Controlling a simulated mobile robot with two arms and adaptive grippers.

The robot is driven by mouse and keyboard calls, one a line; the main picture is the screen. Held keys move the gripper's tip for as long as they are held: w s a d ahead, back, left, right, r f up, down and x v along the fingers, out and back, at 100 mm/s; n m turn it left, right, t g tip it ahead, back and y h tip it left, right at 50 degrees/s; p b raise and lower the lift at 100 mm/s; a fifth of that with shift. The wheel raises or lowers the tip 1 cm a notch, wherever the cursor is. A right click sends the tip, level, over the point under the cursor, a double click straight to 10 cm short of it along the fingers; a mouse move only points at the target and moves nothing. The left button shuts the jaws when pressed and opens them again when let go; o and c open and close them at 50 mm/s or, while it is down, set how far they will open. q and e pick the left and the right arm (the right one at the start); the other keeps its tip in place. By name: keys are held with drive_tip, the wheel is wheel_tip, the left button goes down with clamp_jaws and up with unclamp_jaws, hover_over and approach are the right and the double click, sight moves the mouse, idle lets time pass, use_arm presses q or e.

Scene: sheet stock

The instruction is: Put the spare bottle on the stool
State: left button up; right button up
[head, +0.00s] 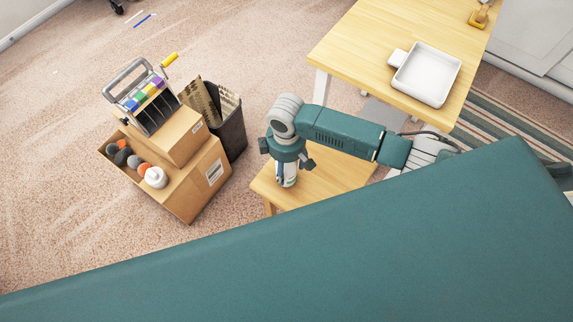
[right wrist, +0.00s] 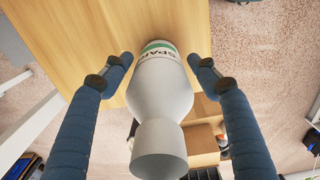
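The spare bottle (right wrist: 163,88) is white with a green band and the letters "SPAR" visible. In the right wrist view it stands between my right fingers, neck toward the camera. The wooden stool (head: 335,178) lies beneath it, and the bottle's base appears to rest on the stool top (right wrist: 90,35). In the head view the bottle (head: 288,182) shows only partly below my right gripper (head: 287,166). My right gripper (right wrist: 161,62) is open around the bottle, with a gap visible on both sides. My left gripper is out of view.
Left of the stool are a dark bin (head: 236,133) with cardboard and stacked boxes (head: 205,178) holding balls, a white item and a coloured rack (head: 147,98). A wooden table (head: 365,48) with a white tray (head: 427,74) stands behind.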

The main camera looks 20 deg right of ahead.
drive_tip(key=shift+r, duration=0.1)
wheel_tip(320, 180, up, 12)
drive_tip(key=shift+r, duration=0.1)
idle(0.6)
